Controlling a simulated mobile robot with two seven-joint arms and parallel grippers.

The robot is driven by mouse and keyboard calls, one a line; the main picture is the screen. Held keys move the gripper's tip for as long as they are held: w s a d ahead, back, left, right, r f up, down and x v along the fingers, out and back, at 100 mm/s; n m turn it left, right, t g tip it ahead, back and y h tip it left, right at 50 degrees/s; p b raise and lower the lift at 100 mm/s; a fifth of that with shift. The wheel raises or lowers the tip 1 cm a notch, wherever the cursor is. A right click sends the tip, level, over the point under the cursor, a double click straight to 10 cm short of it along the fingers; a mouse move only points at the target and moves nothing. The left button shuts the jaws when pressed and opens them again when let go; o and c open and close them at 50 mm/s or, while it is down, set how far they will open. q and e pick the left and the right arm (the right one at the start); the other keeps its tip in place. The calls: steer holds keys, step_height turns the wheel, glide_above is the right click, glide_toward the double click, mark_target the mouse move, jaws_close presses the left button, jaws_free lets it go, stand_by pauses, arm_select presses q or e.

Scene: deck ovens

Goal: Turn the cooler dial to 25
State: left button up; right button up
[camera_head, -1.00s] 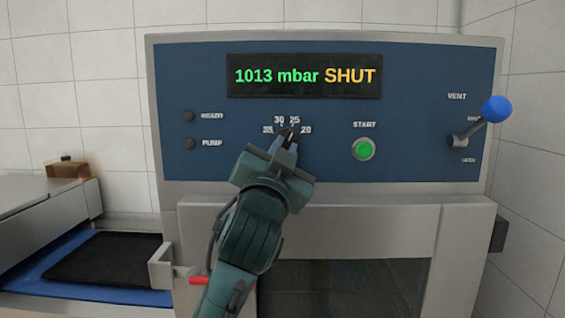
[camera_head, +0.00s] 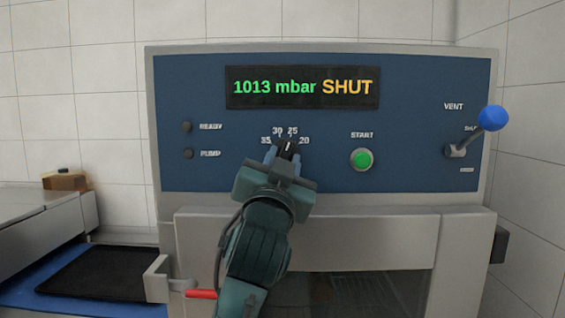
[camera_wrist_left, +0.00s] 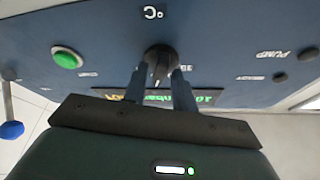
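The cooler dial (camera_head: 287,147) is a small black knob on the blue panel under an arc of numbers 35, 30, 25 and 20. Its white mark points up and slightly right, about toward 25. My left gripper (camera_head: 284,157) is in front of the dial, one finger on each side, and hides its lower part. In the left wrist view the dial (camera_wrist_left: 160,60) shows between and just beyond the separated fingertips (camera_wrist_left: 160,78); the fingers look open. My right gripper is out of view.
The display (camera_head: 302,88) reads 1013 mbar SHUT. A green START button (camera_head: 361,160) is right of the dial, and a blue-knobbed VENT lever (camera_head: 492,118) is at far right. A door with a window (camera_head: 380,290) is below. A black tray (camera_head: 100,272) lies at left.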

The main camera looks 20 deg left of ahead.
arm_select(q)
steer(key=shift+o, duration=0.6)
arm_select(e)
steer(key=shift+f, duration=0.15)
arm_select(q)
steer(key=shift+s+f, duration=0.15)
steer(key=shift+s, duration=0.1)
steer(key=b+v, duration=0.3)
steer(key=v, duration=0.9)
steer(key=shift+s, duration=0.3)
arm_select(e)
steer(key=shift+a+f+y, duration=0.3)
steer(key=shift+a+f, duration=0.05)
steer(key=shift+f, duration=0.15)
arm_select(q)
steer(key=shift+d+f, duration=0.1)
